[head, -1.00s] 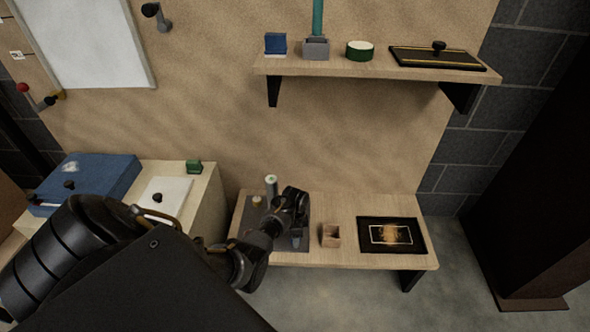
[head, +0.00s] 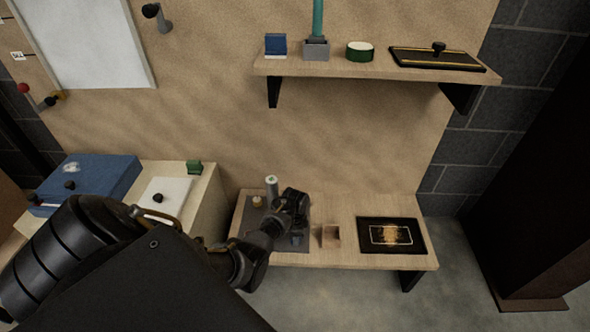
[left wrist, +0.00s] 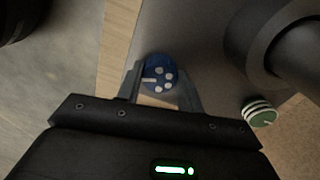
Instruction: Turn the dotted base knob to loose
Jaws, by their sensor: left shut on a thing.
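The dotted base knob (left wrist: 158,76) is blue with white dots and a white pointer line, seen from above in the left wrist view. It sits at the edge of a grey base plate (left wrist: 172,30). My left gripper (left wrist: 160,84) has one finger on each side of the knob and is shut on it. The pointer line points left in that view. My right gripper is not in view.
A green-and-white striped knob (left wrist: 258,112) and a thick dark cylinder are close by in the left wrist view. A pale post (head: 271,187) rises behind the gripper. A small wooden box (head: 331,237) and a dark framed tray (head: 410,246) are to the right. A shelf (head: 345,68) hangs above.

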